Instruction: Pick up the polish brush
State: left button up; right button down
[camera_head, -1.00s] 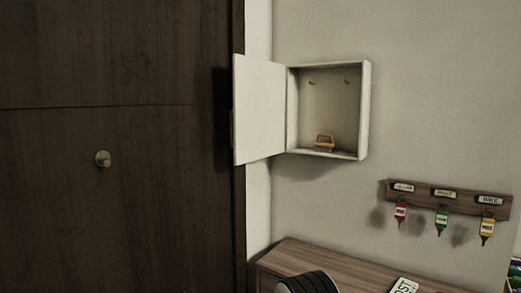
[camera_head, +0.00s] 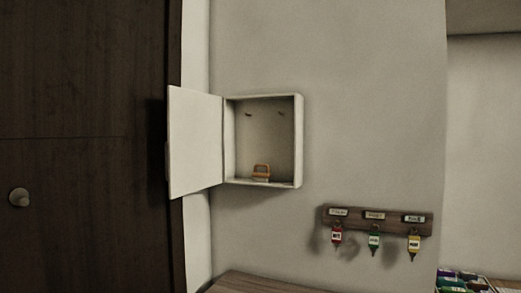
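A small orange-brown object (camera_head: 261,171), perhaps the polish brush, sits on the floor of an open white wall cabinet (camera_head: 299,140). It is too small to tell for sure what it is. The cabinet door (camera_head: 196,142) stands open to the left. Two small hooks show on the cabinet's back wall, with nothing seen hanging on them. Neither of my grippers is in view.
A wooden key rack (camera_head: 390,228) with red, green and yellow key tags hangs at lower right. A wooden surface (camera_head: 255,284) shows at the bottom edge. A dark door (camera_head: 80,110) with a round knob (camera_head: 19,197) is at left. Colourful items (camera_head: 462,280) lie at bottom right.

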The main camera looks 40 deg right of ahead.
aim_at(263, 177)
jog(key=i+l+z, duration=0.15)
jog(key=z, duration=0.3)
jog(key=i+l+z, duration=0.2)
jog(key=z, duration=0.25)
jog(key=i+l+z, duration=0.25)
jog(key=z, duration=0.2)
